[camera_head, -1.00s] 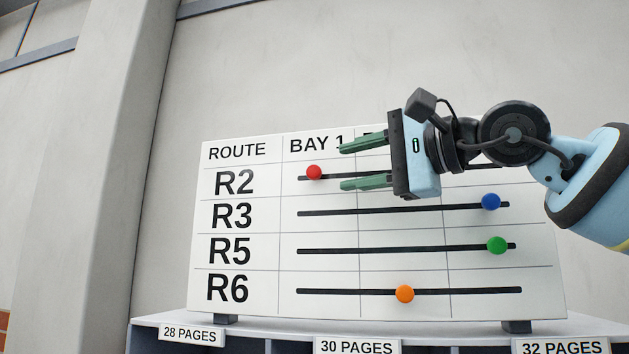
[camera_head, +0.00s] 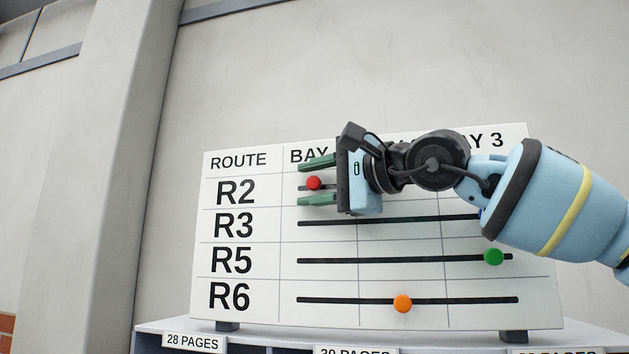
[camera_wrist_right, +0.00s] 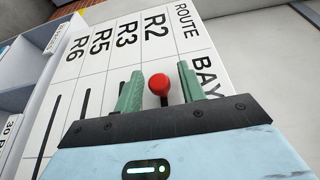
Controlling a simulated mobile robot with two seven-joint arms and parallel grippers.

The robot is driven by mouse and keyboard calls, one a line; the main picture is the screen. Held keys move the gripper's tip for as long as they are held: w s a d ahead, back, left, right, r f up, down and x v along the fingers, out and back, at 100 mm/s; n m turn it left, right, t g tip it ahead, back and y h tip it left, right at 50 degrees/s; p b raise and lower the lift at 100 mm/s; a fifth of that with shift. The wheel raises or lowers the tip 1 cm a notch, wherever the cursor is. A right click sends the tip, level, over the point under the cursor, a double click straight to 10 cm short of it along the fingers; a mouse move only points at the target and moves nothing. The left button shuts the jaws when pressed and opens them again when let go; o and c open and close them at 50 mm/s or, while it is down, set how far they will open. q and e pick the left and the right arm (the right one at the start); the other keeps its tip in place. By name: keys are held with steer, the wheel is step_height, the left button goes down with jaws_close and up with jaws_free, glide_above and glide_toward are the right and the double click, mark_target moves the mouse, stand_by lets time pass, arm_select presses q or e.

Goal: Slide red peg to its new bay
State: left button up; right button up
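The red peg (camera_head: 313,183) is a round knob at the left end of the R2 slot, in the Bay 1 column of the white route board (camera_head: 240,270). My right gripper (camera_head: 317,182) is open, with one green finger above the peg and one below it. In the right wrist view the red peg (camera_wrist_right: 159,85) sits between the two spread fingers (camera_wrist_right: 158,88), with gaps on both sides. The gripper body hides most of the R2 slot and the Bay 2 heading. My left gripper is not in view.
The green peg (camera_head: 493,257) is at the right of the R5 slot and the orange peg (camera_head: 402,304) is mid-slot on R6. My right arm hides the blue peg on R3. The board stands on a shelf unit (camera_head: 270,334) with page labels.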

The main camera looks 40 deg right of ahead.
steer(key=shift+c, duration=0.4)
jaws_close()
